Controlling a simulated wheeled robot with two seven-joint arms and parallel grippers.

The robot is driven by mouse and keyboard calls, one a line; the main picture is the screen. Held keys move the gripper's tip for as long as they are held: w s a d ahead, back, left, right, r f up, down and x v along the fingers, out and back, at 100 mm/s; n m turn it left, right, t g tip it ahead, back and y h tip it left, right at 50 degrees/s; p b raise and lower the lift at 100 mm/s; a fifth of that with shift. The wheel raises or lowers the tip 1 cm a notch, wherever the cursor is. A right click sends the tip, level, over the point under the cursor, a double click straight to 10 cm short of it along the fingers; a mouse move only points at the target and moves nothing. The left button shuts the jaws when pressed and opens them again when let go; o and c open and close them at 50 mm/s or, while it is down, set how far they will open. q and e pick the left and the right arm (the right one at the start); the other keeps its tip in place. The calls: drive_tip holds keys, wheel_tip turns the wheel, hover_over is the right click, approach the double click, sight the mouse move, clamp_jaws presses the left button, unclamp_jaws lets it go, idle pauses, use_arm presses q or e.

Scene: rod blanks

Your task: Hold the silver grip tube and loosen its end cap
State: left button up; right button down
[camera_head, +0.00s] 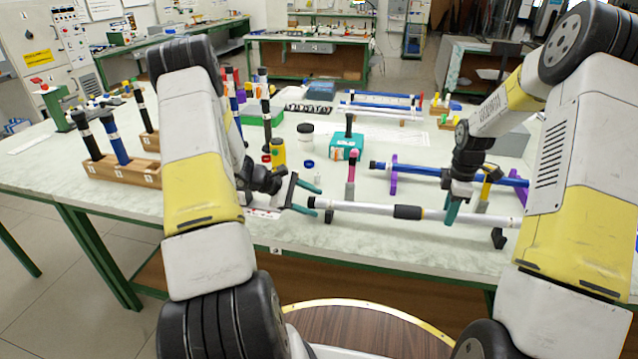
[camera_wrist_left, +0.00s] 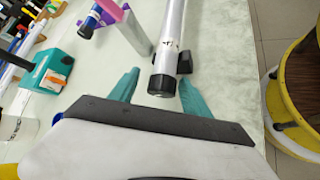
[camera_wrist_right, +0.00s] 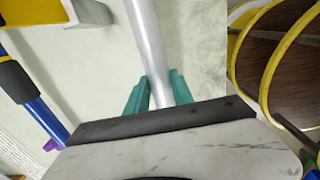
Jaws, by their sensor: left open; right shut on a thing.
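The silver grip tube (camera_head: 365,207) lies roughly level along the front of the table, with a black grip sleeve (camera_head: 407,212) at its middle. Its black end cap (camera_head: 312,202) is at the left end; the cap also shows in the left wrist view (camera_wrist_left: 161,84). My left gripper (camera_head: 316,202) is open, its teal fingers on either side of the cap with gaps showing in the left wrist view. My right gripper (camera_head: 453,212) is shut on the tube's right part; in the right wrist view the tube (camera_wrist_right: 148,45) runs between its teal fingers.
A blue tube (camera_head: 415,171) lies on purple stands just behind. A pink post (camera_head: 350,188) on a grey base stands near the cap end. A teal box (camera_head: 346,147), yellow bottle (camera_head: 278,153) and wooden rod block (camera_head: 125,168) stand farther back or left. The table's front edge is close.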

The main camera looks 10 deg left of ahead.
use_arm(q)
drive_tip(key=m+t, duration=0.2)
drive_tip(key=t, duration=0.1)
drive_tip(key=shift+h, duration=0.4)
drive_tip(key=m+t+h, duration=0.1)
drive_tip(key=m+t, duration=0.1)
drive_tip(key=t, duration=0.1)
drive_tip(key=shift+f, duration=0.1)
drive_tip(key=v, duration=1.1)
drive_tip(key=shift+s+a+f, duration=0.1)
drive_tip(key=shift+s+a, duration=0.05)
drive_tip(key=shift+a, duration=0.05)
drive_tip(key=s+d+r+m+g+y, duration=0.1)
drive_tip(key=s+d+r+m+g, duration=0.3)
drive_tip(key=r, duration=0.6)
drive_tip(key=s+d+r+m+g+y, duration=0.2)
drive_tip(key=s+d+r+m+g, duration=0.3)
drive_tip(key=s+d+r, duration=0.3)
drive_tip(key=shift+d+r+m+g, duration=0.4)
drive_tip(key=shift+d+r, duration=0.55)
drive_tip(key=shift+d, duration=0.65)
drive_tip(key=shift+s, duration=0.15)
use_arm(e)
drive_tip(key=c, duration=1)
unclamp_jaws()
